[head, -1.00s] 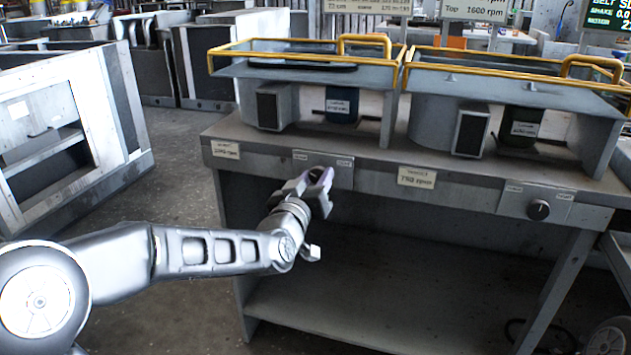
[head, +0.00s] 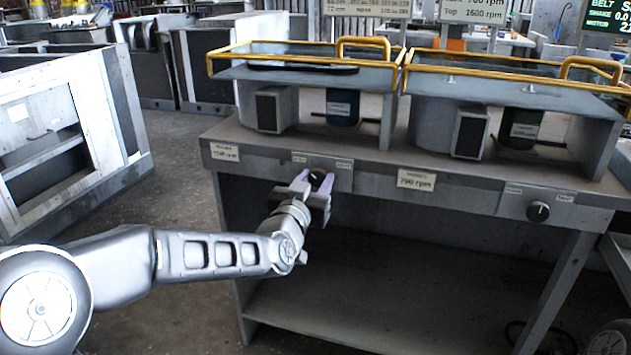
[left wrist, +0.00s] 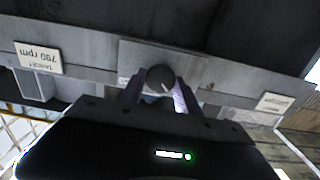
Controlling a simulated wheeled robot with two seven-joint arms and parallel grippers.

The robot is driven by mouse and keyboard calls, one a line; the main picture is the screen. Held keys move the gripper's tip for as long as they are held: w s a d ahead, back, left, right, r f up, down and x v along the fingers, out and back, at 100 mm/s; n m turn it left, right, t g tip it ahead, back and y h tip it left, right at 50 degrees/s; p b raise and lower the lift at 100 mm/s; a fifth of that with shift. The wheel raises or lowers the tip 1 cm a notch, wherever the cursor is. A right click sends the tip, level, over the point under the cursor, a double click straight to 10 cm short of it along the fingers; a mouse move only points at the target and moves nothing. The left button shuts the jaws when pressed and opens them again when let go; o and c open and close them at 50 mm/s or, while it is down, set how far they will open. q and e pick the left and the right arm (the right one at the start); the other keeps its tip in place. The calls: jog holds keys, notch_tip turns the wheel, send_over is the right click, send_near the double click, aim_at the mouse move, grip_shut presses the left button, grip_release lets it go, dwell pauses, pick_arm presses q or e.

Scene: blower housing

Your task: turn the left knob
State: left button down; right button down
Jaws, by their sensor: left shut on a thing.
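The left knob (head: 317,175) is a small dark round knob on the light plate at the left of the bench's front edge. In the left wrist view the knob (left wrist: 160,77) shows between the two fingers, with a pale pointer line on its face. My left gripper (head: 314,182) is shut on it, one finger on each side. The fingers partly cover the knob in the head view. The right knob (head: 538,211) is dark, with nothing touching it. My right gripper is not in view.
Target rpm labels (head: 416,180) are on the bench front. Two grey blower housings with yellow rails (head: 490,70) stand on the bench top (head: 400,158). The lower shelf (head: 350,300) is bare. A grey cabinet (head: 100,110) stands at the left, with open floor between.

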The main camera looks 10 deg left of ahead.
pick_arm(q)
jog(key=c, duration=0.9)
grip_release()
jog(key=shift+s, duration=0.1)
jog(key=s, duration=0.7)
jog(key=shift+s+a+p, duration=0.25)
jog(key=shift+s+p, duration=0.05)
jog(key=shift+p, duration=0.05)
